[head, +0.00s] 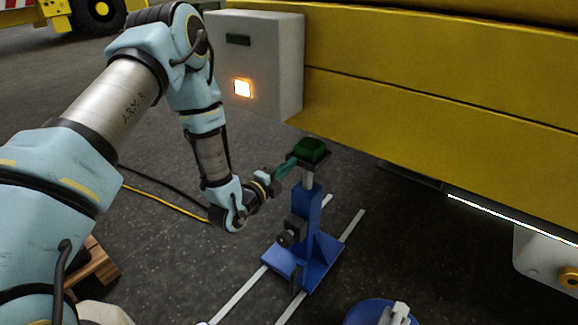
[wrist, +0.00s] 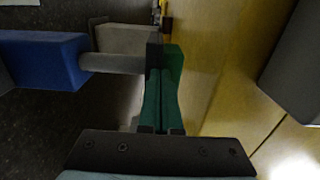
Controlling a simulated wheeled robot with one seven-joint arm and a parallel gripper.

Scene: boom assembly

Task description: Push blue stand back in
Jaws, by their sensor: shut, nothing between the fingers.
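The blue stand (head: 305,235) is upright on two pale floor rails. Its grey post carries a dark plate with a green pad (head: 312,146) on top. My gripper (head: 292,161) reaches in from the left at the height of the plate, its green fingers shut and empty. In the wrist view, the fingertips (wrist: 160,76) are at the dark plate's edge; I cannot tell whether they touch. The stand's blue column (wrist: 42,60) and grey post (wrist: 112,63) show there on the left, lying sideways in the picture.
A yellow boom (head: 420,95) runs above and behind the stand. A grey box (head: 262,60) with a lit orange button hangs left of it. The rails (head: 238,294) extend toward the front. A second blue item (head: 370,312) is at the bottom edge. Cables lie on the floor at left.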

